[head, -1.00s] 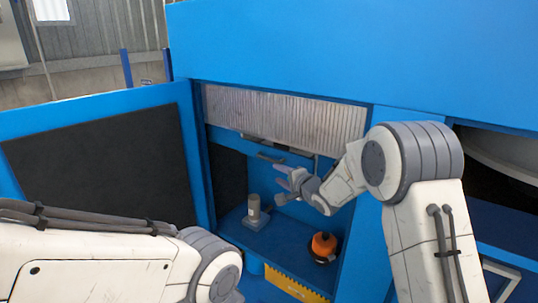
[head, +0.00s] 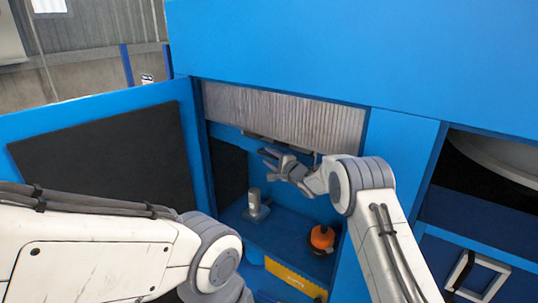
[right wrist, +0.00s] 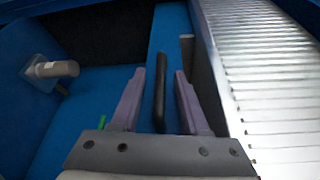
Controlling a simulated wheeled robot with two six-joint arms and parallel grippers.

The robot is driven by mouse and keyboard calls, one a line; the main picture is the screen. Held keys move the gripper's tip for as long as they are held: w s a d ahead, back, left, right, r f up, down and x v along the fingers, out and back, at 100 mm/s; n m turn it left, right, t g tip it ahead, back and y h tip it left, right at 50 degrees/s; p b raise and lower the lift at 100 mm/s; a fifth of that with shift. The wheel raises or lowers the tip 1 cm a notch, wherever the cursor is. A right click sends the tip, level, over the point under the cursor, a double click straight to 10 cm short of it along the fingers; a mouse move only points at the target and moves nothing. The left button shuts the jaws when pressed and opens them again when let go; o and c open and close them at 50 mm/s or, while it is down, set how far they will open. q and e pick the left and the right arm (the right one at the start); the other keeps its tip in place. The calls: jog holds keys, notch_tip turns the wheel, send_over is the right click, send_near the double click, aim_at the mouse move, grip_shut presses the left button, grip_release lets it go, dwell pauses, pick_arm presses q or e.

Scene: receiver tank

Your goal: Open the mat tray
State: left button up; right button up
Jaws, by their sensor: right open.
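The mat tray shows as a ribbed grey-white panel (head: 290,120) across the top of the blue cabinet opening; its ribbed surface also fills the right of the right wrist view (right wrist: 265,80). A black bar handle (right wrist: 160,95) shows beside it in the right wrist view. My right gripper (head: 269,158) is in the opening, just below the ribbed panel. In the right wrist view its open fingers (right wrist: 160,76) stand on both sides of the handle, with gaps visible. In the head view the gripper largely hides the handle. My left gripper is out of view.
A grey cylindrical fitting (head: 255,204) and an orange-topped part (head: 322,238) stand on the blue floor of the opening. A yellow panel (head: 295,280) is below. An open blue door (head: 100,160) stands at left. A blue frame post (head: 395,150) borders the opening at right.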

jog(key=shift+w+a, duration=0.15)
jog(key=shift+w, duration=0.05)
jog(key=shift+c, duration=0.3)
grip_shut()
dwell(1.2)
